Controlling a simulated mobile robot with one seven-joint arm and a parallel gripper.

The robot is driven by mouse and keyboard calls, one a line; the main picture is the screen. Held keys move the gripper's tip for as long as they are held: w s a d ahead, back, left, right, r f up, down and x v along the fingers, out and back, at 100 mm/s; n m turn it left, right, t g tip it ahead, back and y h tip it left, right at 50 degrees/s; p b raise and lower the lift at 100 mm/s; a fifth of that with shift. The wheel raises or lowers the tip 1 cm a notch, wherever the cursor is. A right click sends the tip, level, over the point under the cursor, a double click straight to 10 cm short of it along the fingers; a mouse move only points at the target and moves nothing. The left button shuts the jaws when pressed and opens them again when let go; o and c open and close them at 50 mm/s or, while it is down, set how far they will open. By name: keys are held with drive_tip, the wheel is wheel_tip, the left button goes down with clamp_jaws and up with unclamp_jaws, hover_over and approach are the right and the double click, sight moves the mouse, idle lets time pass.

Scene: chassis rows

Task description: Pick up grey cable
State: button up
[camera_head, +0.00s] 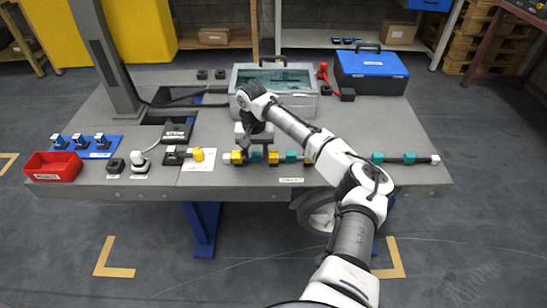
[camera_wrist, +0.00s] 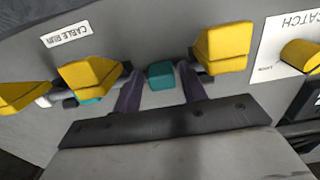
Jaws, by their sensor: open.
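I cannot tell for certain that this is the grey cable. My gripper (camera_head: 256,150) points down over the left part of the row. In the wrist view my gripper (camera_wrist: 159,80) is open, with a teal block (camera_wrist: 160,76) between its fingers, apparently untouched. Yellow blocks (camera_wrist: 222,48) (camera_wrist: 90,75) stand on either side.
A label reading "CABLE RUN" (camera_wrist: 68,35) lies beside the row. A clear-sided case (camera_head: 240,75) and a blue toolbox (camera_head: 371,68) stand at the back. A red tray (camera_head: 53,166) sits at the left. The tabletop between row and case is mostly clear.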

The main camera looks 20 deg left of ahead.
drive_tip(key=shift+c, duration=0.4)
drive_tip(key=c, duration=0.8)
drive_tip(key=shift+o, duration=0.2)
drive_tip(key=shift+r, duration=0.2)
wheel_tip(320, 180, up, 26)
drive_tip(key=p, duration=0.6)
drive_tip(key=shift+f+p, duration=0.15)
drive_tip(key=shift+p, duration=0.2)
